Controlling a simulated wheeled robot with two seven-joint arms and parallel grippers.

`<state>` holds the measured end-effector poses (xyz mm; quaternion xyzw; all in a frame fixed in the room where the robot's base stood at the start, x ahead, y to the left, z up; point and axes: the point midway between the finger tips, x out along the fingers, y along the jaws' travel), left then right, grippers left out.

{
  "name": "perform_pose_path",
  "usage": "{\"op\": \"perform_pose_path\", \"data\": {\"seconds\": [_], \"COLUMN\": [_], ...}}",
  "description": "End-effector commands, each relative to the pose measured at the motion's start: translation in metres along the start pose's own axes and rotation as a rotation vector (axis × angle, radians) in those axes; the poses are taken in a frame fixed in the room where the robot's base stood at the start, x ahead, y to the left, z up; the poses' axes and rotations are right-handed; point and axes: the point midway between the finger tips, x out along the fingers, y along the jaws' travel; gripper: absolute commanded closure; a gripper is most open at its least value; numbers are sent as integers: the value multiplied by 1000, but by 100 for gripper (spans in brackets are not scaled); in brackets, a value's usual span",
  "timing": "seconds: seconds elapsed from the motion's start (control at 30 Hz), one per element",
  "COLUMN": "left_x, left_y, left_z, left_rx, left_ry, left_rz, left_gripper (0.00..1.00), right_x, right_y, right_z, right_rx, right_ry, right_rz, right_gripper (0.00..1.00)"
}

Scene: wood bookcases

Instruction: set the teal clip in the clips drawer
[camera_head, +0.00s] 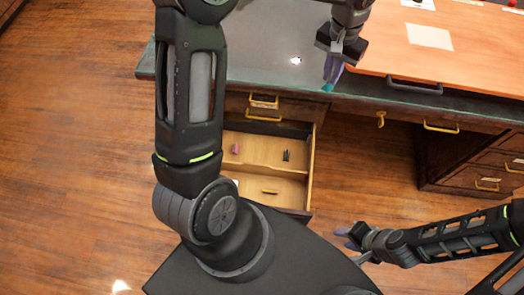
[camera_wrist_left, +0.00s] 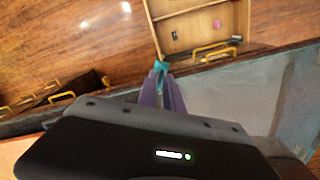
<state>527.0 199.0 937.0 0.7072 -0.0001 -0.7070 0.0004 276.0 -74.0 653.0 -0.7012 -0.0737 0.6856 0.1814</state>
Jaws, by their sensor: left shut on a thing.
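The teal clip (camera_head: 327,87) is between the purple fingertips of my left gripper (camera_head: 331,72), which is shut on it near the front edge of the grey desk top. In the left wrist view the teal clip (camera_wrist_left: 160,67) shows at the tips of the left gripper (camera_wrist_left: 162,80). An open wooden drawer (camera_head: 309,165) is below and to the left of the clip in the head view. It holds a pink item (camera_head: 235,149) and a dark item (camera_head: 286,155). The left wrist view also shows the drawer (camera_wrist_left: 150,22). My right gripper (camera_head: 346,238) is low at the right, empty, its fingers apart.
The grey desk top (camera_head: 270,40) has an orange wood surface (camera_head: 400,50) on its right. A shut drawer with a yellow handle (camera_head: 264,101) is just above the open one. More drawers (camera_head: 485,180) stand at the right. Wood floor (camera_head: 80,130) is clear at left.

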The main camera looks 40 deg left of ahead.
Motion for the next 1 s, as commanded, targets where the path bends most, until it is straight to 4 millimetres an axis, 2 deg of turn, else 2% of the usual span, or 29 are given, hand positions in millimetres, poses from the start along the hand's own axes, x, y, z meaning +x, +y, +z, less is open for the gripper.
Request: {"op": "perform_pose_path", "data": {"seconds": [0.17,0.33,0.47,0.8,0.9,1.0], "left_x": [10,43,85,210,238,258], "left_y": [-4,-22,-45,-119,-135,-147], "left_z": [2,8,18,63,76,87], "left_rx": [-9,-53,-114,-343,-404,-453], "left_ry": [0,-1,-3,-2,0,0], "left_rz": [-3,-14,-24,-26,-19,-11], "left_gripper": [100,100,100,100,100,100], "right_x": [9,42,82,204,231,250], "right_y": [4,16,31,77,88,95], "right_z": [0,-1,-2,-4,-5,-5], "right_rx": [0,0,0,-2,-3,-4], "right_ry": [0,1,3,8,9,10], "right_rz": [0,0,-1,-3,-4,-5], "right_gripper": [64,64,64,64,64,64]}}
